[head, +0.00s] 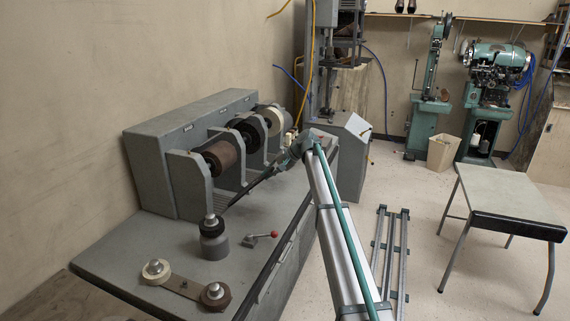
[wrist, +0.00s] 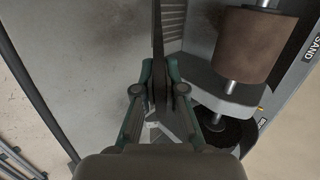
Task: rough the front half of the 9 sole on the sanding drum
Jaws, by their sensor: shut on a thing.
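My gripper (wrist: 159,75) is shut on a thin dark sole (wrist: 157,30), seen edge-on in the wrist view and reaching forward from the fingertips. No size number is readable on it. In the head view the sole (head: 256,183) slants down and left from my gripper (head: 288,160), above the machine's bench. The brown sanding drum (head: 221,157) is on the left of the row of wheels. In the wrist view the drum (wrist: 254,45) is to the right of the sole, by the word SAND, with a visible gap between them.
A dark brush wheel (head: 248,132) and a pale wheel (head: 274,117) follow along the grey machine (head: 150,150). Grey guards stand between the wheels.

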